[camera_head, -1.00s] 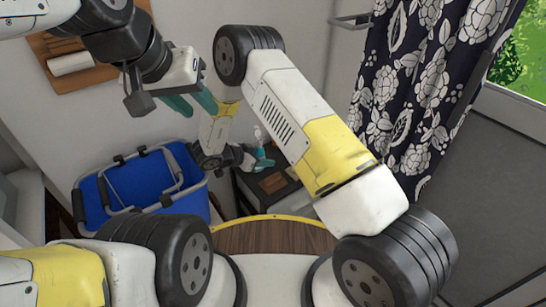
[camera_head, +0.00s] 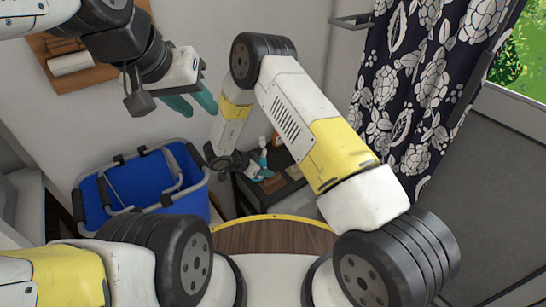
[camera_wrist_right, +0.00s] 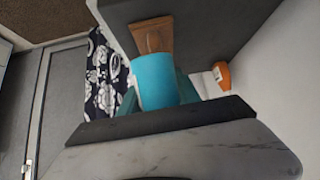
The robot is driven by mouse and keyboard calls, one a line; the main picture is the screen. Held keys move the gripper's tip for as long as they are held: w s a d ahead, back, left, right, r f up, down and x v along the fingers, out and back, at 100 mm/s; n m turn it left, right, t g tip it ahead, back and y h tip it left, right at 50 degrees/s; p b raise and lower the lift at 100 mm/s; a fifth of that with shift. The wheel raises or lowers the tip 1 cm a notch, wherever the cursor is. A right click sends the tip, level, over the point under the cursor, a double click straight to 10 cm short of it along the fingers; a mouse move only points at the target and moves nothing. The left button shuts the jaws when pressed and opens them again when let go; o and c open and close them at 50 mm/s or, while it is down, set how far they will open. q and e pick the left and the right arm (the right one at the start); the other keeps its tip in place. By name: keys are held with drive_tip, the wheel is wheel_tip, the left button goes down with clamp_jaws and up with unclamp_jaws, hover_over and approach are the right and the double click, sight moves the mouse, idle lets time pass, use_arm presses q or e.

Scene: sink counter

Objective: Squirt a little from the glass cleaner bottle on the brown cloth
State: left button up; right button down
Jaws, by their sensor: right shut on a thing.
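My right gripper (camera_head: 262,168) is low over the dark counter and shut on the glass cleaner bottle, whose pale top (camera_head: 262,142) shows above the fingers. In the right wrist view the bottle's light blue body (camera_wrist_right: 157,78) sits between the teal fingers. The brown cloth (camera_wrist_right: 152,36) lies flat on the dark surface just beyond the bottle, partly hidden by it. In the head view the cloth (camera_head: 274,179) is small, beside the right gripper. Whether anything leaves the nozzle cannot be seen. My left gripper (camera_head: 192,103) is open and empty, high at the upper left.
An orange bottle (camera_wrist_right: 221,75) with a pale end stands near the wall; it shows small in the head view (camera_head: 277,139). A blue basket (camera_head: 150,185) stands left of the counter (camera_head: 295,190). A patterned curtain (camera_head: 415,80) hangs at the right.

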drive_tip(key=shift+f+g+y, duration=0.3)
drive_tip(key=shift+f+y, duration=0.1)
drive_tip(key=shift+f, duration=0.45)
drive_tip(key=shift+w+d, duration=0.15)
drive_tip(key=shift+d, duration=0.05)
drive_tip(key=shift+w+d, duration=0.65)
drive_tip(key=shift+d, duration=0.1)
drive_tip(key=shift+s+a+r+g+y, duration=0.25)
drive_tip(key=shift+s+a+g+y, duration=0.4)
drive_tip(key=shift+a, duration=0.2)
